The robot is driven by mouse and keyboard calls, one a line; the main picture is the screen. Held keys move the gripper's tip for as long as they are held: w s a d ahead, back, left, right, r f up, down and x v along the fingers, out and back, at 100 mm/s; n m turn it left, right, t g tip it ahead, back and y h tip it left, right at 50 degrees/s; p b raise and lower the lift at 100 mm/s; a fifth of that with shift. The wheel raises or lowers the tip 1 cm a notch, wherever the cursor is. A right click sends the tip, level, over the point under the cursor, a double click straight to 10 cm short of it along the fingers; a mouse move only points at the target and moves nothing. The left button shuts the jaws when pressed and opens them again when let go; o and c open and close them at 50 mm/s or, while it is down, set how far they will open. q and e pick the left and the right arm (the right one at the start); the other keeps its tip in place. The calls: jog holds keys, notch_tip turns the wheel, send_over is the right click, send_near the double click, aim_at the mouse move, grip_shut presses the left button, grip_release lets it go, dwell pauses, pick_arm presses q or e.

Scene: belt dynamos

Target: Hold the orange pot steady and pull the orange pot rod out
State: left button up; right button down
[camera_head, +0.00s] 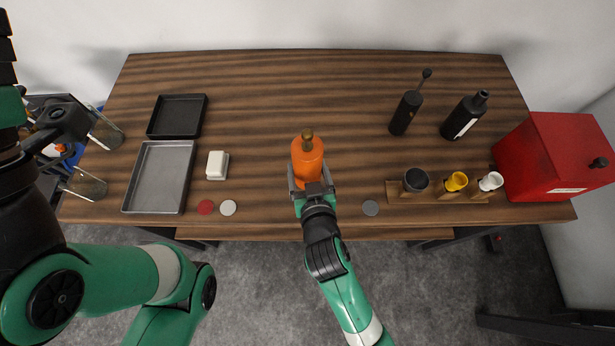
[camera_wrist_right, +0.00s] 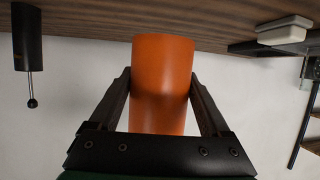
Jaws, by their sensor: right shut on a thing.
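The orange pot (camera_head: 307,160) stands at the middle of the wooden table, with a brown knob (camera_head: 307,135) at its top that appears to be the rod's end. The rod below the knob is hidden. My right gripper (camera_head: 311,189) comes in from the front and is shut on the pot's body. In the right wrist view the pot (camera_wrist_right: 162,85) sits between its two black fingers, and the rod does not show. My left arm (camera_head: 90,275) is at the left, away from the pot; its finger state is not clear.
Black and grey trays (camera_head: 160,177), a white block (camera_head: 217,165) and small discs lie left. A black rodded cylinder (camera_head: 405,112), black bottle (camera_head: 465,116), cup rack (camera_head: 437,195) and red box (camera_head: 555,155) are right. The table behind the pot is clear.

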jog(key=w+f+b, duration=0.3)
jog(key=w+b, duration=0.1)
jog(key=b, duration=0.1)
jog(key=w+f+b, duration=0.4)
jog(key=b, duration=0.1)
jog(key=shift+w+f, duration=0.2)
jog(key=shift+w, duration=0.05)
jog(key=shift+w+f+b, duration=0.15)
jog(key=shift+w+b, duration=0.1)
jog(key=shift+b, duration=0.1)
jog(key=shift+w, duration=0.15)
jog(key=shift+f+b, duration=0.3)
jog(key=shift+f, duration=0.1)
jog(key=shift+f, duration=0.15)
jog(key=shift+f, duration=0.15)
dwell(0.6)
